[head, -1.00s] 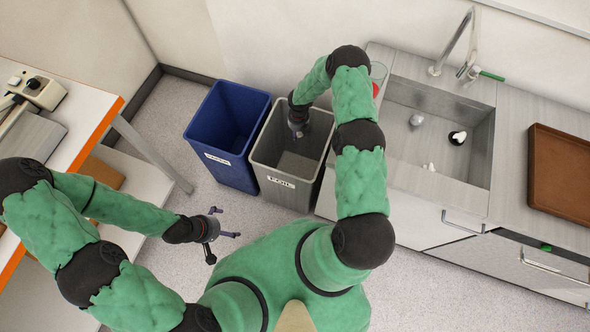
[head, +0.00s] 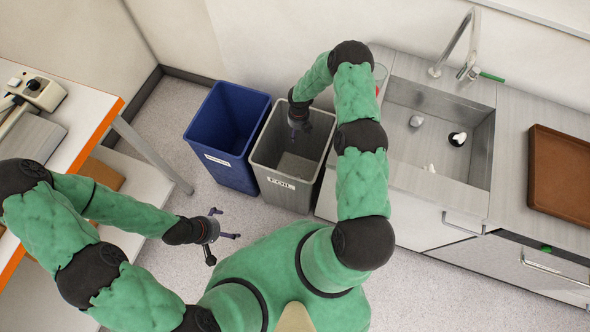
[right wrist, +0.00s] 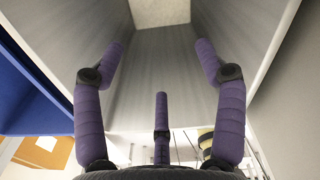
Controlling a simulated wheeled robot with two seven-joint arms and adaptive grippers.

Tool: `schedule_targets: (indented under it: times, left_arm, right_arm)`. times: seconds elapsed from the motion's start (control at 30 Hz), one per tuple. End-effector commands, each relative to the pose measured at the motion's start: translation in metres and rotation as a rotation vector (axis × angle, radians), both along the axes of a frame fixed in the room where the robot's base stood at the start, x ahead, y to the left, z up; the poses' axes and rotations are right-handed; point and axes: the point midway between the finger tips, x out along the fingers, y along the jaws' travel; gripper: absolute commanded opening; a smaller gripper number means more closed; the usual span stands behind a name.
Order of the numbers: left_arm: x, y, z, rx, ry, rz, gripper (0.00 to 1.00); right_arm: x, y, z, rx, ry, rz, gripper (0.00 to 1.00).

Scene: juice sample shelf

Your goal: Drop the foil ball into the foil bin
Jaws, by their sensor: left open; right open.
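The foil bin (head: 287,195) is a grey open-topped bin with a "FOIL" label, standing on the floor left of the sink counter. My right gripper (head: 298,132) points down inside its mouth. In the right wrist view the fingers of the right gripper (right wrist: 160,75) are spread and empty, with the bin's grey walls (right wrist: 250,40) around them and a pale bare patch of its bottom beyond. I cannot make out a foil ball in either view; part of the bin's inside is hidden. My left gripper (head: 222,228) is open and empty above the floor.
A blue bin (head: 225,140) stands directly left of the foil bin. The sink (head: 440,105) to the right holds a few small pale items. A brown tray (head: 562,175) lies on the counter. A white table (head: 75,100) with orange edging is at the left.

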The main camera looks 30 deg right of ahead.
Motion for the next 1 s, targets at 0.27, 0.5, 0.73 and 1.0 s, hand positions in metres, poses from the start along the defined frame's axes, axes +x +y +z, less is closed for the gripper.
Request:
schedule_targets:
  times: [0.27,0.5,0.73,1.0]
  left_arm:
    - [0.000,0.000,0.000,0.000,0.000,0.000,1.00]
    - [0.000,0.000,0.000,0.000,0.000,0.000,1.00]
    - [0.000,0.000,0.000,0.000,0.000,0.000,1.00]
    - [0.000,0.000,0.000,0.000,0.000,0.000,1.00]
  right_arm:
    - [0.001,0.000,0.053,-0.001,-0.003,0.000,0.72]
    - [0.000,0.000,0.086,0.000,-0.001,-0.001,0.72]
    - [0.000,0.001,0.096,0.001,0.000,0.000,0.72]
    - [0.000,0.001,0.096,0.001,0.000,0.000,0.72]
